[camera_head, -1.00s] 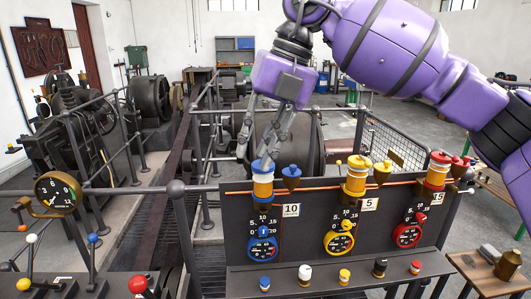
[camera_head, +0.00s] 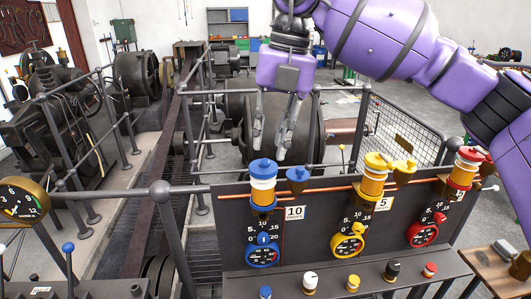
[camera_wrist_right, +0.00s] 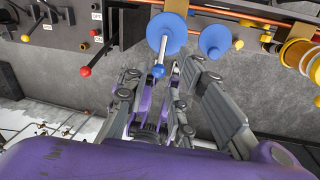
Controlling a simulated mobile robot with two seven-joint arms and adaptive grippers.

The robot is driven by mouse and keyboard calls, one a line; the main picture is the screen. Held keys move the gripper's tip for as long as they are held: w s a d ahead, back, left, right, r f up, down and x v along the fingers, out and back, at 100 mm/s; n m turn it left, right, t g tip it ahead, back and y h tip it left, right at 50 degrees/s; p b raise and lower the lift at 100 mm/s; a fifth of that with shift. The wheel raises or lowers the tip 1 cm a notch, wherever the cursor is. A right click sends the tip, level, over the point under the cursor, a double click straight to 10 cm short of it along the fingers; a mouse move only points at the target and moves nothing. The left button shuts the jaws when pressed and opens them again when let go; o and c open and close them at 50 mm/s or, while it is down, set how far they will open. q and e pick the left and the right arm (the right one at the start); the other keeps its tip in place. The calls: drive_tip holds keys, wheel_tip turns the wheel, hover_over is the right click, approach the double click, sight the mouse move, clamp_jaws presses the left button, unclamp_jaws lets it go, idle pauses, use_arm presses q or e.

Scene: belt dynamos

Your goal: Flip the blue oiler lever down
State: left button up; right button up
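The blue oiler (camera_head: 262,168) has a blue cap above white and yellow bands and stands on the panel's left part. In the right wrist view its cap is a blue disc (camera_wrist_right: 172,24). The oiler lever (camera_wrist_right: 162,54), a thin metal rod with a blue ball tip, runs from the cap toward my fingers. My right gripper (camera_head: 269,152) is open and empty, pointing down just above and behind the cap. In the right wrist view the ball appears near the gap between the fingertips (camera_wrist_right: 154,74); contact cannot be told. The lever is hidden in the head view. My left gripper is not in view.
A small blue cup (camera_head: 297,174) sits right of the oiler. A yellow oiler (camera_head: 373,176) and a red oiler (camera_head: 466,168) stand further right on the dark panel (camera_head: 330,225). A railing (camera_head: 160,195) runs on the left. Blue, yellow and red gauges sit below the oilers.

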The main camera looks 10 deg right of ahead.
sight(264, 162)
drive_tip(key=f, duration=0.4)
drive_tip(key=shift+w+a+f, duration=0.2)
drive_tip(key=shift+a+f, duration=0.05)
drive_tip(key=shift+a, duration=0.15)
drive_tip(key=shift+s, duration=0.15)
drive_tip(key=shift+c, duration=0.5)
clamp_jaws()
